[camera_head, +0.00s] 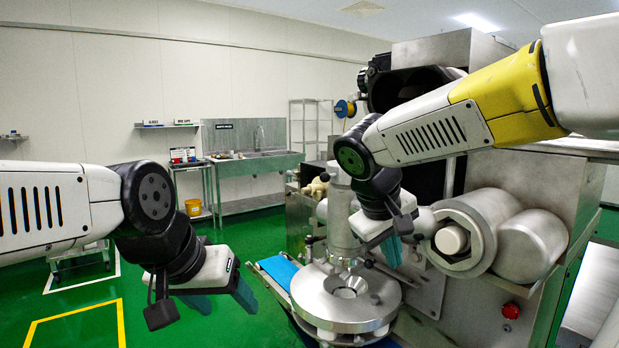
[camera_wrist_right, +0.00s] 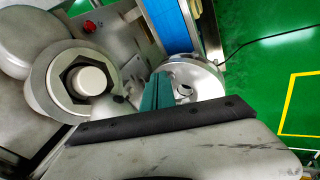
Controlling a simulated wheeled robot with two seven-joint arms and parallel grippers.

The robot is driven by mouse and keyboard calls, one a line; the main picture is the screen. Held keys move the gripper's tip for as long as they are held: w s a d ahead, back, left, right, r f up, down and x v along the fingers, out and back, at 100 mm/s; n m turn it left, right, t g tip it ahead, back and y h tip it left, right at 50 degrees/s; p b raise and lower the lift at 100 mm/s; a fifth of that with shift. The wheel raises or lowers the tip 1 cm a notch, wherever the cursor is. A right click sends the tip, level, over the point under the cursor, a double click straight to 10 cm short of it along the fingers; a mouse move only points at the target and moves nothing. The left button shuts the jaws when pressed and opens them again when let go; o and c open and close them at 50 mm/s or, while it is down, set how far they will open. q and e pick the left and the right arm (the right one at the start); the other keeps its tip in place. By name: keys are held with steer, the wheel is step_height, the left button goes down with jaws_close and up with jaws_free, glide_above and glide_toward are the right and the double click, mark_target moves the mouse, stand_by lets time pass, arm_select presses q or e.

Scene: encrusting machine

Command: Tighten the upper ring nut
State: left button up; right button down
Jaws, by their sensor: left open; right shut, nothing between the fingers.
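A large steel ring nut (camera_head: 462,243) with a hexagonal outline and a pale round centre sits on the front end of a horizontal cylinder of the machine. It also shows at the left in the right wrist view (camera_wrist_right: 62,95). I cannot tell for sure whether this is the upper ring nut. My right gripper (camera_head: 393,252) is shut and empty, pointing down in front of the machine, to the left of the ring nut and apart from it. Its teal fingers (camera_wrist_right: 158,90) show in the right wrist view. My left gripper (camera_head: 245,297) is open and empty, left of the machine.
A round steel table (camera_head: 318,300) stands below the vertical steel column (camera_head: 342,215). A blue belt (camera_head: 280,270) lies to its left. A red button (camera_head: 511,310) is on the machine's lower front. A sink bench (camera_head: 255,165) stands at the back. Green floor at left is mostly clear.

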steer(key=w+a+r+n+t+h, duration=0.25)
steer(key=w+a+r+h, duration=0.2)
steer(key=w+a, duration=0.45)
steer(key=n+t+h, duration=0.1)
steer(key=t+h, duration=0.1)
steer(key=t, duration=0.6)
glide_toward(329, 176)
steer(key=w+a+r, duration=0.1)
steer(key=w+a, duration=0.1)
steer(key=a, duration=0.7)
steer(key=w+d+f, duration=0.1)
steer(key=w+d, duration=0.5)
steer(key=d, duration=0.3)
steer(key=shift+d+g, duration=0.3)
steer(key=shift+g, duration=0.05)
